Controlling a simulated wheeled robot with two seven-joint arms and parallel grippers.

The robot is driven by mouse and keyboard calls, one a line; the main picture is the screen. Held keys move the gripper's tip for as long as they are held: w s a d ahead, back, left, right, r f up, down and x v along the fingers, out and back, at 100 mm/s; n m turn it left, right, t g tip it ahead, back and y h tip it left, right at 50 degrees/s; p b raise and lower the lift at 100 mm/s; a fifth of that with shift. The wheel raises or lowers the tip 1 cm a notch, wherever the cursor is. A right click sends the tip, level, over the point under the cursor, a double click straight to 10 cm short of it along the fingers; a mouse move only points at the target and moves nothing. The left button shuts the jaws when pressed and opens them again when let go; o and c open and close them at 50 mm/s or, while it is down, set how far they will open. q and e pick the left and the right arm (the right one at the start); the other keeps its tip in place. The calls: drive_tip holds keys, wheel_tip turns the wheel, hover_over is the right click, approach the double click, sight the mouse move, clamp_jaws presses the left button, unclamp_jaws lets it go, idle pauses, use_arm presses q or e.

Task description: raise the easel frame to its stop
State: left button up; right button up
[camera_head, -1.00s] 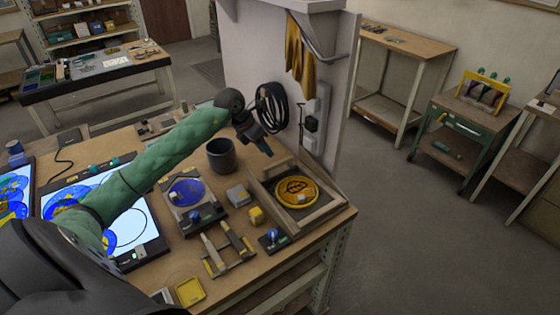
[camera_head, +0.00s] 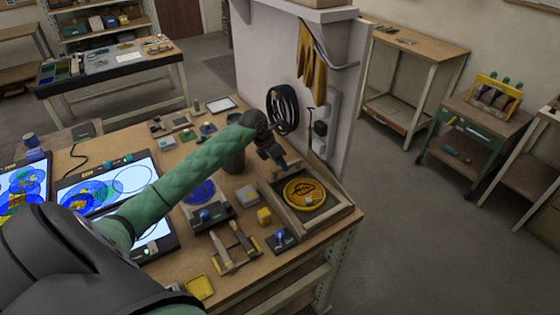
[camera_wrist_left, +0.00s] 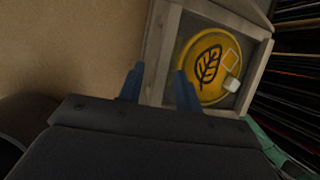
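The easel frame (camera_head: 343,208) is a square wooden frame lying low at the right end of the workbench. A round amber disc (camera_head: 318,199) with a dark leaf drawing lies inside it. The frame's near rail (camera_wrist_left: 161,50) and the disc (camera_wrist_left: 190,78) also show in the left wrist view. My left gripper (camera_head: 281,164) is over the frame's back-left corner. In the left wrist view its two blue fingers (camera_wrist_left: 160,86) are apart, with part of the wooden rail seen between them. I cannot tell whether they touch it. My right gripper is not in view.
A dark mug (camera_head: 237,163) stands partly behind my left arm. A grey block (camera_head: 247,195), a yellow block (camera_head: 264,216) and a tool holder (camera_head: 234,250) sit left of the frame.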

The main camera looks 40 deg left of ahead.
use_arm(q)
clamp_jaws()
idle(0.4)
